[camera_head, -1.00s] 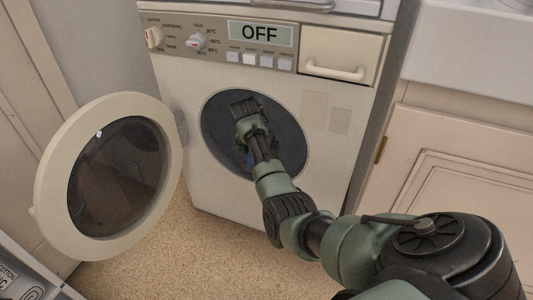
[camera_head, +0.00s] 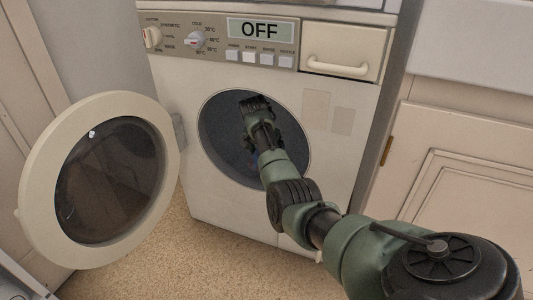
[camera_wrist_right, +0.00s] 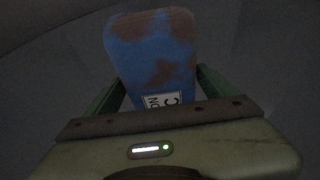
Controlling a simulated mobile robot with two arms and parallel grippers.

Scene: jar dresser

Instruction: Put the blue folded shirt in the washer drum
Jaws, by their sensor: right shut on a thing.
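The blue folded shirt (camera_wrist_right: 150,55) shows in the right wrist view, blue with brown patches and a white lettered tag. My right gripper (camera_wrist_right: 158,88) is shut on it, with a green finger at each side. Around them is a dim grey interior. In the head view my right arm reaches through the round opening of the washer drum (camera_head: 221,140). Only a small bit of blue shows beside the arm there; the arm hides the fingers and most of the shirt. My left gripper is in neither view.
The washer door (camera_head: 36,190) stands wide open to the left. The washer's display (camera_head: 260,31) reads OFF above the opening. A closed detergent drawer (camera_head: 340,52) is at upper right. A cream cabinet (camera_head: 465,150) stands to the right. Speckled floor (camera_head: 190,255) lies in front.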

